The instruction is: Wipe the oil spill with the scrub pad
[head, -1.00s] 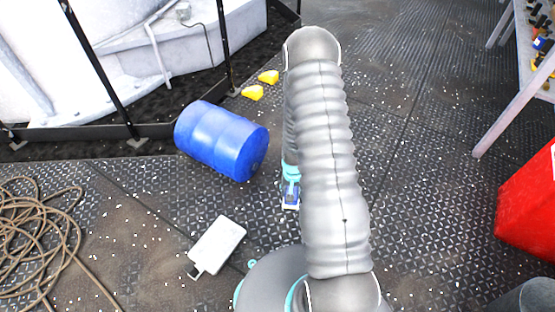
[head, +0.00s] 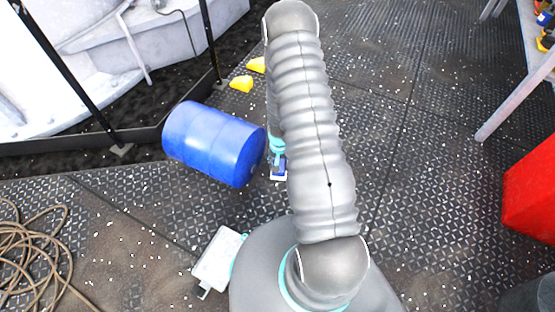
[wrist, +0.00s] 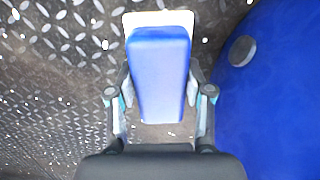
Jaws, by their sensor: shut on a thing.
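The scrub pad is a blue block with a white base (wrist: 160,65), held between the fingers of my gripper (wrist: 160,95) in the wrist view. In the head view the pad (head: 279,171) shows small, below the teal-marked end of my arm and just right of the blue barrel. My gripper is shut on its blue part. The white base faces the deck; whether it touches the deck I cannot tell. I cannot make out a distinct oil spill; the deck shows brownish stains and white specks, and my arm hides part of it.
A blue barrel (head: 212,143) lies on its side close left of my gripper. A white box (head: 217,260) lies beside my base. Coiled rope (head: 35,245) is at left, a red container (head: 531,192) at right. Yellow blocks (head: 241,84) lie beyond the barrel. Deck right of my arm is largely open.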

